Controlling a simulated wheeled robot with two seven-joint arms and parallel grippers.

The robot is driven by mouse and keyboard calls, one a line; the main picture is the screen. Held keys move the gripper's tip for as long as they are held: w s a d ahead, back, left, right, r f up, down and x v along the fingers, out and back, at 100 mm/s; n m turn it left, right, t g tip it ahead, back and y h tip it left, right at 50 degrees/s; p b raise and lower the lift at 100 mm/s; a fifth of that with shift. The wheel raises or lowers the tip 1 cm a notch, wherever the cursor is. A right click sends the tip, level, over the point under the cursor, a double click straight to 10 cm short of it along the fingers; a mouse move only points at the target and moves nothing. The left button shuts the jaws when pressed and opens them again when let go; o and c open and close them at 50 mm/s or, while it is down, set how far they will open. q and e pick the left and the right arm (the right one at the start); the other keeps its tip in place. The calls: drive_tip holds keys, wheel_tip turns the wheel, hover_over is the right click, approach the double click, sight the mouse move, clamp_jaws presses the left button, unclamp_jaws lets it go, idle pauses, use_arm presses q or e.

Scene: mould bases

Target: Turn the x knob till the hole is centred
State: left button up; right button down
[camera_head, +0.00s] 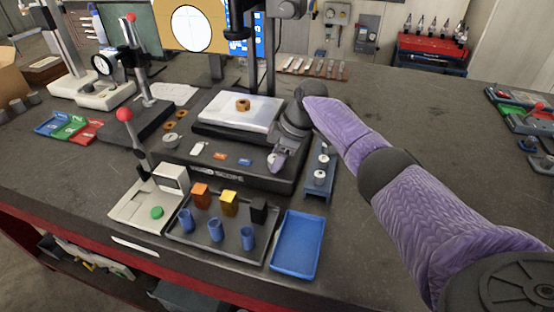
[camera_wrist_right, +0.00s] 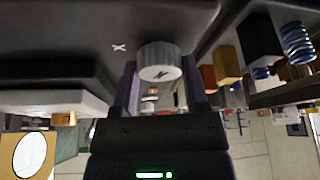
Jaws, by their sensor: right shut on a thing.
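The x knob (camera_wrist_right: 159,62) is a ribbed grey cylinder with a dark mark on its face, beside a white x on the black base. My right gripper (camera_head: 277,160) is shut on it, with one finger on each side in the wrist view (camera_wrist_right: 164,88). In the head view the gripper hides the knob. A brown ring-shaped part (camera_head: 243,105) lies on the pale stage (camera_head: 222,121) of the scope. The screen (camera_head: 163,42) shows the hole as a white disc (camera_head: 191,28) on tan, near the middle left to right. The frame's top edge cuts the screen. My left gripper is out of view.
A grey tray (camera_head: 207,246) with blue cylinders and coloured blocks stands in front of the scope, beside an empty blue tray (camera_head: 297,246). A blue rack (camera_head: 320,176) stands close to the right of my gripper. The bench's right side is mostly clear.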

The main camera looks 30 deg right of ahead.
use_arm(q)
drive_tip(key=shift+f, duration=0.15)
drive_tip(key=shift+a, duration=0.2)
use_arm(e)
drive_tip(key=shift+c, duration=0.5)
unclamp_jaws()
use_arm(q)
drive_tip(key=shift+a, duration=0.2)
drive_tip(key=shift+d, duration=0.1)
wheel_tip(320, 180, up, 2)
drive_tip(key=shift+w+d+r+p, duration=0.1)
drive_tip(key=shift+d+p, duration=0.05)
drive_tip(key=shift+p, duration=0.8)
use_arm(e)
drive_tip(key=v, duration=1)
